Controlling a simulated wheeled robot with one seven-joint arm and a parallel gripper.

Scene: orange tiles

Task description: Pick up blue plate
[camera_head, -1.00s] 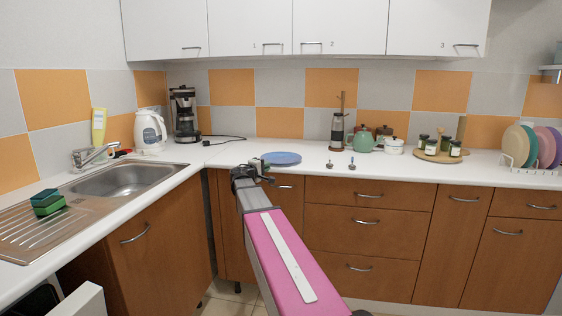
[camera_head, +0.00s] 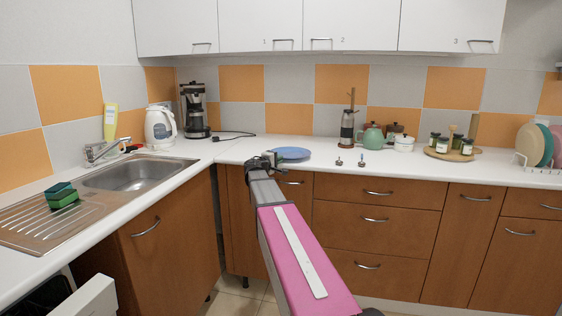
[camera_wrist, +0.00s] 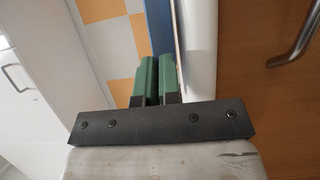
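The blue plate (camera_head: 291,153) lies on the white counter by its front edge, left of the middle in the head view. Its blue edge (camera_wrist: 159,28) also shows in the wrist view, running down to the fingertips. My gripper (camera_head: 272,158) is at the plate's near left edge. In the wrist view, the green fingers of my gripper (camera_wrist: 158,62) are close together, with the plate's rim in line with the narrow gap between them. They appear shut on the rim. The exact contact is partly hidden by the fingers.
Two small knob-like items (camera_head: 350,162) stand right of the plate. A French press (camera_head: 347,128), a green teapot (camera_head: 371,137) and a tray of jars (camera_head: 449,154) stand farther right. A kettle (camera_head: 160,128) and coffee maker (camera_head: 195,111) are left. Drawers (camera_head: 376,205) lie below the counter.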

